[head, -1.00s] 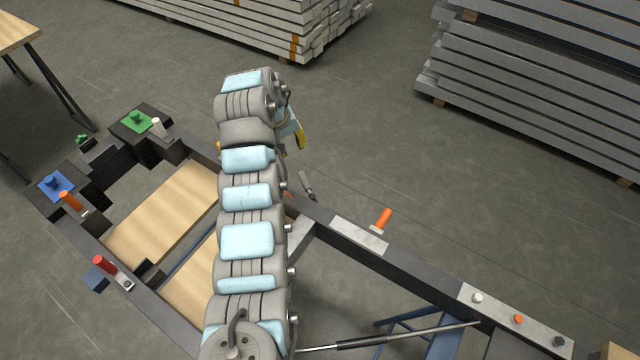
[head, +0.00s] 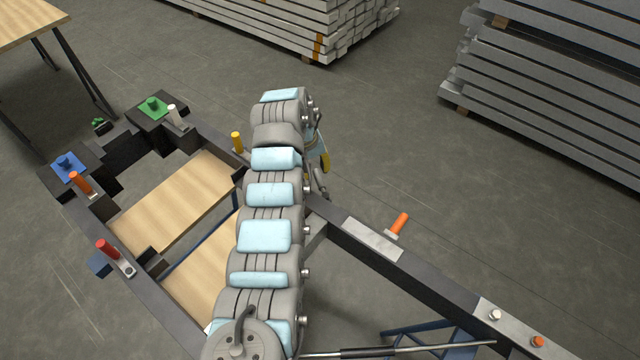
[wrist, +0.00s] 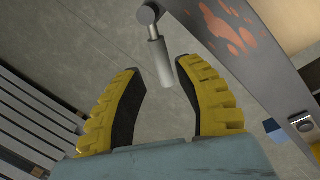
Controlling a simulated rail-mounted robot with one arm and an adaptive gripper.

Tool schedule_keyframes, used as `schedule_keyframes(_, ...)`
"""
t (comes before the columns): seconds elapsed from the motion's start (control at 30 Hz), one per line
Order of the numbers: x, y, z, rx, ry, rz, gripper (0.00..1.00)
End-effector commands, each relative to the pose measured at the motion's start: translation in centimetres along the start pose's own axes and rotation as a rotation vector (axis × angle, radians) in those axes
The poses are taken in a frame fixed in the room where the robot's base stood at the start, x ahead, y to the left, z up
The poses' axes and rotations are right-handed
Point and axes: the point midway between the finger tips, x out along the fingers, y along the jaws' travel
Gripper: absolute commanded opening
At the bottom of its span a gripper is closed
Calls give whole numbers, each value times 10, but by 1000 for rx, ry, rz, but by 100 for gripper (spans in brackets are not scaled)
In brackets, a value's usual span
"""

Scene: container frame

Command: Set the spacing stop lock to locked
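A grey lever handle (wrist: 160,60) hangs from a round pivot beside the dark beam (wrist: 235,70) in the wrist view. It lies between and just beyond the tips of my gripper's yellow fingers (wrist: 161,72), which are spread apart and empty. In the head view my gripper (head: 324,160) is mostly hidden behind my arm, with a yellow finger showing near the grey lever (head: 320,187). The frames carry no label telling which handle is the spacing stop lock.
The dark frame has orange (head: 399,224), red (head: 107,249), white (head: 174,115) and yellow (head: 237,142) handles. Wooden boards (head: 172,200) lie inside it. Stacked grey beams (head: 560,90) stand at right. Open floor lies beyond my gripper.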

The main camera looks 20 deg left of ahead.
Motion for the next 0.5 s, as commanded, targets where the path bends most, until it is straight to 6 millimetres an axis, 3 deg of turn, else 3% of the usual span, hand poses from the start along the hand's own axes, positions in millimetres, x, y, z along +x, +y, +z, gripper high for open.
schedule_keyframes(0.07,16,0,1,1,-3,-1,34)
schedule_keyframes(0.3,44,0,0,1,0,0,34)
schedule_keyframes(0.5,58,0,0,2,0,-1,34)
